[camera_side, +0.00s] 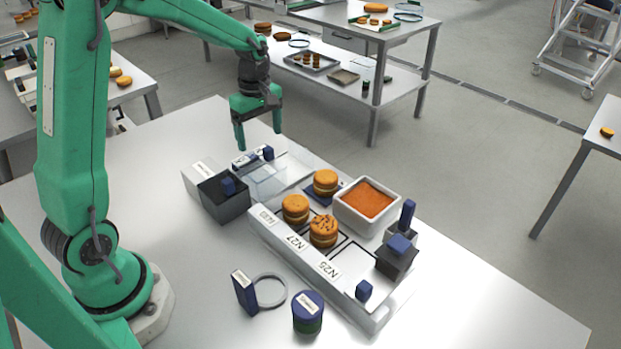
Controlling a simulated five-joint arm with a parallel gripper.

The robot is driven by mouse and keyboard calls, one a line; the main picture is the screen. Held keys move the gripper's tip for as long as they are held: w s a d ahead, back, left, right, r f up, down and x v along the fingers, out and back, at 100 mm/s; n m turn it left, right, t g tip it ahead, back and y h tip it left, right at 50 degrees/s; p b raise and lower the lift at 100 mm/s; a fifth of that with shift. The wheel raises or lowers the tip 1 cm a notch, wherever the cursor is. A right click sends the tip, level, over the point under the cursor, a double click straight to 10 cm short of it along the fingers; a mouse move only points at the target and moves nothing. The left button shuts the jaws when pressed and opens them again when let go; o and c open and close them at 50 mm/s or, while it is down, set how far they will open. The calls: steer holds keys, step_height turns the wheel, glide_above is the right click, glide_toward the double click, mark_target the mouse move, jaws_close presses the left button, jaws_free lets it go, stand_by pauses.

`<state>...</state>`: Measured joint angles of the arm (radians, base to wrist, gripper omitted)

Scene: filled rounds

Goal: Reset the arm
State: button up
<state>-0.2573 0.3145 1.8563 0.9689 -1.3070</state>
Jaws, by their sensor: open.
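My arm is green, and my gripper (258,140) hangs fingers-down above the back left of the work table (470,310). Its two fingers are apart with nothing between them. It is above a clear-covered area beside a grey box with a blue knob (224,198). Several filled rounds stand in the middle of the table: one at the back (326,183), one at the left (295,209) and one with dark bits on top (323,231). My gripper is apart from all of them.
A white tray of orange filling (367,203) stands right of the rounds. Dark blocks with blue handles (397,254) are at the right. A ring with a blue handle (268,291) and a blue-lidded jar (307,312) are in front. The table's right front is clear.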

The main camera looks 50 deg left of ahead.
steer(key=s+d+r+m+t, duration=0.2)
steer(key=s+d+r+m, duration=0.3)
steer(key=s+m, duration=0.4)
steer(key=s+d+r+m+t, duration=0.3)
steer(key=s+d+r+m, duration=0.3)
steer(key=s+m, duration=0.3)
steer(key=shift+s+r+t, duration=0.2)
steer(key=shift+s+t, duration=0.1)
steer(key=shift+s, duration=0.3)
